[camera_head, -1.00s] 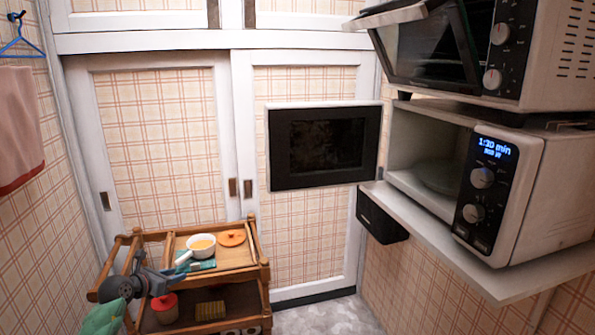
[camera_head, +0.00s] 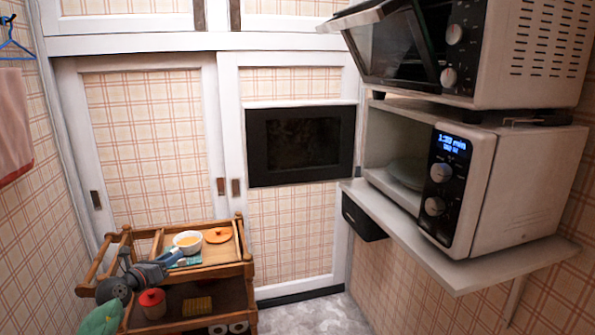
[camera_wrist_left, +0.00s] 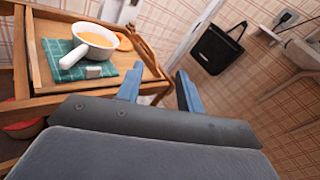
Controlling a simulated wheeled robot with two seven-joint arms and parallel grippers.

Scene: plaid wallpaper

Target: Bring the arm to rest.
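My left gripper (camera_head: 177,258) is at the near side of the wooden cart (camera_head: 248,268), beside the cart's top shelf. In the left wrist view its two blue fingers (camera_wrist_left: 160,90) stand apart with nothing between them. A white bowl (camera_head: 188,243) with yellow contents is on the top shelf, just beyond the fingertips. It also shows in the left wrist view, its handle toward the camera, on a folded green cloth (camera_wrist_left: 62,58). My right gripper is in neither view.
A red container (camera_head: 152,304) is on the lower shelf. A microwave (camera_head: 500,190) with its door (camera_head: 299,146) wide open stands on a wall shelf at right, under an oven (camera_head: 520,50). Floor right of the cart is clear.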

